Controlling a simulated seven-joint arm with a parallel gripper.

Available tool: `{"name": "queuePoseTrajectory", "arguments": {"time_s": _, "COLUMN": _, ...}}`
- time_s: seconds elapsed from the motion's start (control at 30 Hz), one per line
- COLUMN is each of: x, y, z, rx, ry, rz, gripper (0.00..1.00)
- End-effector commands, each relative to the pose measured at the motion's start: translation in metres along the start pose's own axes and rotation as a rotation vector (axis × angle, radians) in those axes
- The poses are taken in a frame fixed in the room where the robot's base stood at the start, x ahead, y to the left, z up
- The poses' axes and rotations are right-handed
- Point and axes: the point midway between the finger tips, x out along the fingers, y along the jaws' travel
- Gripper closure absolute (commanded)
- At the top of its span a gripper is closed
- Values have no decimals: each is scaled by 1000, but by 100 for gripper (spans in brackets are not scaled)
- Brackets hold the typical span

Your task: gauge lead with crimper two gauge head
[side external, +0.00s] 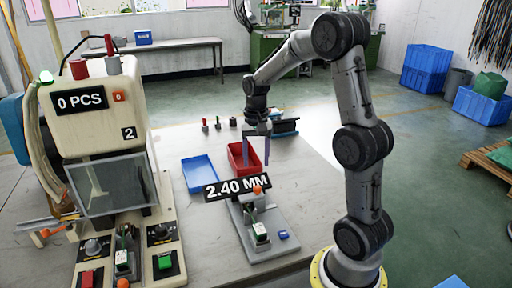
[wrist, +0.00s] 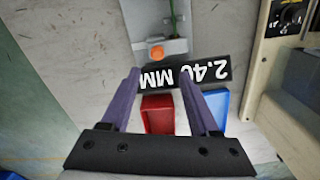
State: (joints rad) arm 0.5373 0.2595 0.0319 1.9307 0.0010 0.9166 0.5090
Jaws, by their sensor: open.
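The gauge (side external: 268,243) stands on the table as a grey base, with a black display reading 2.40 MM (side external: 237,188) and an orange knob (side external: 257,190). A white-and-green part (side external: 260,231) sits upright on its front; it looks like a lead's end, but detail is small. In the wrist view, a thin green strand (wrist: 170,22) runs above the orange knob (wrist: 156,53). The crimper (side external: 95,115), marked 2 and 0 PCS, stands at left. My gripper (side external: 256,160) is open and empty, fingers down near the red tray; both fingers (wrist: 160,79) show in the wrist view.
A red tray (side external: 234,158) and a blue tray (side external: 199,174) lie behind the gauge. Small red and green upright pieces (side external: 217,124) and a blue-topped block (side external: 285,128) stand farther back. The crimper's clear guard (side external: 108,185) faces front. Bare table lies between crimper and gauge.

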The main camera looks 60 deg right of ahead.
Motion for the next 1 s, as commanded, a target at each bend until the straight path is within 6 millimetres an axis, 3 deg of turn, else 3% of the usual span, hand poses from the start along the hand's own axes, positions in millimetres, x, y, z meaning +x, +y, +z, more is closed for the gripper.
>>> {"name": "queuePoseTrajectory", "arguments": {"time_s": 0.1, "x": -21, "y": 0, "z": 0, "rx": 0, "ry": 3, "rz": -2, "gripper": 38}}
{"name": "queuePoseTrajectory", "arguments": {"time_s": 0.3, "x": -39, "y": 0, "z": 0, "rx": 0, "ry": 1, "rz": -1, "gripper": 38}}
{"name": "queuePoseTrajectory", "arguments": {"time_s": 0.73, "x": -42, "y": -4, "z": 2, "rx": -10, "ry": 1, "rz": -1, "gripper": 38}}
{"name": "queuePoseTrajectory", "arguments": {"time_s": 0.87, "x": -68, "y": -20, "z": 17, "rx": -68, "ry": 58, "rz": -36, "gripper": 38}}
{"name": "queuePoseTrajectory", "arguments": {"time_s": 1.0, "x": -105, "y": -31, "z": 62, "rx": -171, "ry": 137, "rz": -93, "gripper": 38}}
